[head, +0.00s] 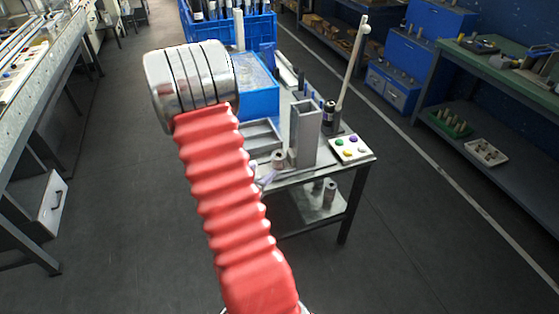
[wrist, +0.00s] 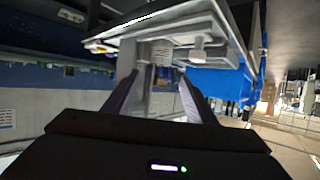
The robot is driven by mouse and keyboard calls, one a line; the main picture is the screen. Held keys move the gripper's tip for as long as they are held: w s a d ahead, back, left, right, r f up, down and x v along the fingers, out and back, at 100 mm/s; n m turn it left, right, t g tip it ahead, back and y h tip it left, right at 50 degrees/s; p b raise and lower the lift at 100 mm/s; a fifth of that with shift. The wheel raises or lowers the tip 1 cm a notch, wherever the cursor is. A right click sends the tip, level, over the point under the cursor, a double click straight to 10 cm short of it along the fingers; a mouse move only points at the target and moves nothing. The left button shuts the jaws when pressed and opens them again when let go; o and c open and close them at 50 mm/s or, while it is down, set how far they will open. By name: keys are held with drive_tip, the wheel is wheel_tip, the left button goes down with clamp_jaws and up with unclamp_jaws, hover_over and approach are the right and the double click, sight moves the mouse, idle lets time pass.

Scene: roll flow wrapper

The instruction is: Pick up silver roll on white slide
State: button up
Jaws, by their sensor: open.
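My gripper (wrist: 164,72) shows in the wrist view as two dark fingers, spread apart with nothing held between them. A small silver roll (head: 278,158) sits near the front edge of the grey table in the head view, beside an upright grey channel. A second silver roll (head: 329,192) is on the table's lower shelf. I cannot clearly make out a white slide. My arm hides most of the gripper in the head view.
The upright channel (head: 304,132), a grey tray (head: 262,134), a dark bottle (head: 329,118) and a white button panel (head: 352,150) crowd the table. Blue crates (head: 262,30) stand behind. The floor right of the table is clear.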

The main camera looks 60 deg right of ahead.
sight(276, 160)
drive_tip(key=x, duration=0.8)
drive_tip(key=shift+d+f, duration=0.1)
drive_tip(key=shift+x, duration=2.5)
drive_tip(key=shift+w+f, duration=0.1)
drive_tip(key=shift+c, duration=0.7)
drive_tip(key=c, duration=0.8)
